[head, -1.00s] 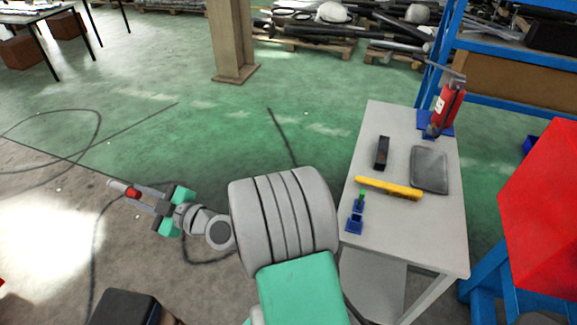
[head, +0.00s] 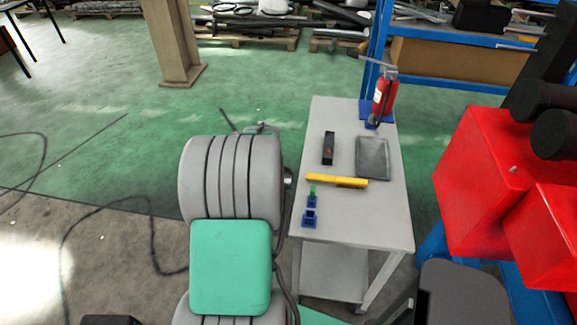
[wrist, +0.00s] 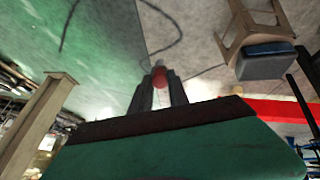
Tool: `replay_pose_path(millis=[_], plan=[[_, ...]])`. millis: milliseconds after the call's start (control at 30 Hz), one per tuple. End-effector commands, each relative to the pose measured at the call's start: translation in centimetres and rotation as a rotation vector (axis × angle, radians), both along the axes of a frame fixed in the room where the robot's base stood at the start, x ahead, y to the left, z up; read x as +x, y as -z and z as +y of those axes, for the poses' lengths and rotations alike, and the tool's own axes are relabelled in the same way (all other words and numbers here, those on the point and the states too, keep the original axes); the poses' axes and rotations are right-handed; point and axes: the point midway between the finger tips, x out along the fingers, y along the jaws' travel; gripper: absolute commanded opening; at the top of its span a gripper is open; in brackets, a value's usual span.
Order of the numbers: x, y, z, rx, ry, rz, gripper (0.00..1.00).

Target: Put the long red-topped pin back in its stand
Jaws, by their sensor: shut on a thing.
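My gripper (wrist: 158,90) shows in the wrist view, its two dark fingers shut on the red-topped pin (wrist: 160,77). Only the pin's red part shows clearly there, between the fingertips. In the head view my own grey arm hides the gripper and pin. A small blue stand (head: 309,218) is at the near left edge of the grey table (head: 350,225), with no red top in it. Just behind it is another blue stand holding a green-topped pin (head: 312,190). The gripper appears away from the table, with floor beyond it in the wrist view.
On the table are a yellow bar (head: 336,181), a black block (head: 328,148), a grey tray (head: 372,158) and a red fire extinguisher (head: 384,95). Red boxes (head: 480,180) stand to the right. A stool (wrist: 262,45) shows in the wrist view. Open floor lies left.

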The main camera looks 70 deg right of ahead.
Motion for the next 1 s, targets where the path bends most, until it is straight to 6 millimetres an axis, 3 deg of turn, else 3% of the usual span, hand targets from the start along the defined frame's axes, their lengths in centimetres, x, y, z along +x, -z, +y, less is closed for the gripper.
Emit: replay_pose_path(millis=[33, 100, 200, 300, 433, 600, 1000], plan=[[-2.9, -1.3, -2.0, 0.009, 0.066, 0.070, 0.00], [-7.2, -2.0, -4.0, 0.037, 0.165, 0.171, 0.00], [-13.4, -3.6, -6.0, 0.090, 0.320, 0.293, 0.00], [-19.0, -5.4, -6.8, 0.152, 0.471, 0.383, 0.00], [-24.1, -7.3, -6.7, 0.223, 0.622, 0.451, 0.00], [-26.5, -8.2, -6.3, 0.266, 0.703, 0.481, 0.00], [-26.4, -8.5, -6.3, 0.270, 0.714, 0.479, 0.00]])
